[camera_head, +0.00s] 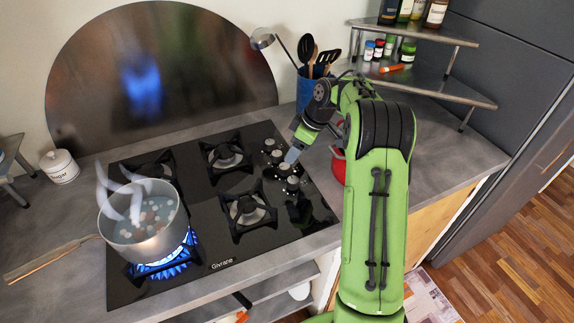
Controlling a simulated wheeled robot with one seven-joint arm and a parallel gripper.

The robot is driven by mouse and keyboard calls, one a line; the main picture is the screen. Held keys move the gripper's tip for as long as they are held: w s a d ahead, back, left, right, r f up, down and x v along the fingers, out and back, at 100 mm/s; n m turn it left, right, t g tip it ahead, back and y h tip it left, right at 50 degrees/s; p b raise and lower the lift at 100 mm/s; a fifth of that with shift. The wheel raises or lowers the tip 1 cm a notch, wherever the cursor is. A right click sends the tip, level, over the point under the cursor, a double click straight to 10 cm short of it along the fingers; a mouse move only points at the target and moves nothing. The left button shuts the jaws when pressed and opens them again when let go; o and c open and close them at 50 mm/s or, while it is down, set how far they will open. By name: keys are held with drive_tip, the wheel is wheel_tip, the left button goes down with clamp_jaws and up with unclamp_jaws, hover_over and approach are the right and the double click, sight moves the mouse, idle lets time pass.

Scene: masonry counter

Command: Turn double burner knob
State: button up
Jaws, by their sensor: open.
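A black gas hob (208,218) marked Givrane is set into the grey counter. A column of several knobs (284,170) runs along its right side; I cannot tell which one is the double burner knob. The front left burner (175,266) has a blue flame under a steaming steel pot (143,228). My gripper (291,157) points down and left from the right, over or beside the middle knobs. It is small here and its jaws are open. Whether it touches a knob cannot be told. Part of the knob column is close behind the fingertips.
The pot's long wooden handle (52,260) sticks out left over the counter. A blue utensil holder (307,92) and a red item (338,167) stand behind my arm. A corner shelf (428,85) holds bottles and jars. A sugar jar (59,166) stands left.

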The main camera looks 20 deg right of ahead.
sight(285, 166)
drive_tip(key=b+x, duration=0.1)
drive_tip(key=x, duration=0.6)
drive_tip(key=shift+a+f, duration=0.1)
drive_tip(key=shift+f, duration=0.15)
